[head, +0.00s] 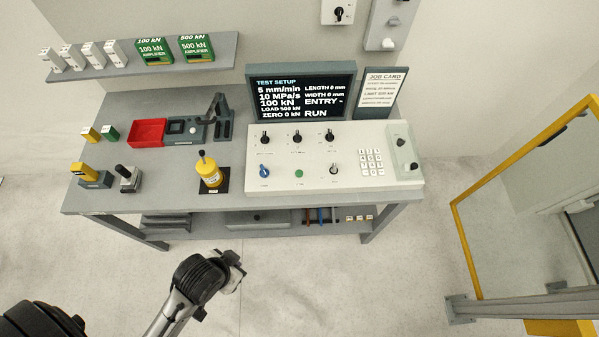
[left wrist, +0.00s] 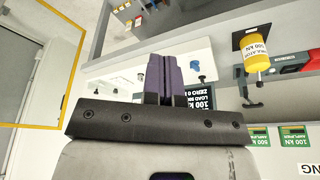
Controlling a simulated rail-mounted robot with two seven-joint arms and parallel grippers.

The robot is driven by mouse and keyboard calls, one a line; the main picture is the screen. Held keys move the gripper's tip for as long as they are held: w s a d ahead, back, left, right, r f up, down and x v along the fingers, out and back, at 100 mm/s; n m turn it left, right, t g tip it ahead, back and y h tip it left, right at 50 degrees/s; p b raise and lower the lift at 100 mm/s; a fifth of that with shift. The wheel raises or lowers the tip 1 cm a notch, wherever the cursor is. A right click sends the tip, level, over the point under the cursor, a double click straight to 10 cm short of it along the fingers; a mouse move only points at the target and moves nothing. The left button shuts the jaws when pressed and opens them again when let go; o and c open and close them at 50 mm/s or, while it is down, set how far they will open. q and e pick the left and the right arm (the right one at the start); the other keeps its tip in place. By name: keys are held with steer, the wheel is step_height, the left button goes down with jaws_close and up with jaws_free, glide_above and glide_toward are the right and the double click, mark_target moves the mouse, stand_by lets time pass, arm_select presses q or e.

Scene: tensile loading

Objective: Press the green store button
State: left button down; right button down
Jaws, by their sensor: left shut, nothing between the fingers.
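The green store button (head: 299,174) is a small round button in the front row of the white console panel (head: 384,182), between a blue knob (head: 264,171) and a black knob (head: 335,170). My left gripper (head: 238,263) is in front of the bench and apart from the panel. In the left wrist view its purple fingers (left wrist: 171,70) are together and empty, pointing toward the console. The blue knob (left wrist: 195,66) shows just right of the fingers there. I cannot make out the green button in that view; the fingers cover part of the panel. My right gripper is not in view.
A yellow cylinder (head: 211,176) stands on a dark pad left of the panel. A screen (head: 302,92) and job card (head: 382,90) stand behind it. A red tray (head: 148,133) is further left. A yellow-framed guard (head: 464,232) is at right. Floor before the bench is clear.

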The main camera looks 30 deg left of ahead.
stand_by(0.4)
arm_select(q)
steer(key=w+a+r+t+b, duration=0.1)
steer(key=w+r+t+b, duration=0.2)
steer(key=w, duration=0.6)
steer(key=w+r+t+b, duration=0.2)
steer(key=w+r, duration=0.2)
steer(key=w, duration=0.5)
steer(key=w+a+m+h+b, duration=0.15)
steer(key=w+b, duration=0.25)
steer(key=w, duration=1.5)
steer(key=w+f+n+g+h, duration=0.1)
steer(key=w+f+h, duration=0.1)
steer(key=f, duration=0.6)
steer(key=w+f+n+g+h, duration=0.1)
steer(key=w+f+h, duration=0.1)
steer(key=f, duration=0.5)
steer(key=shift+w+f+g+h, duration=0.2)
steer(key=shift+f+g+h, duration=0.15)
steer(key=shift+h, duration=0.3)
steer(key=shift+d+f+n+b, duration=0.1)
steer(key=shift+f+n+b, duration=0.15)
steer(key=shift+b, duration=0.15)
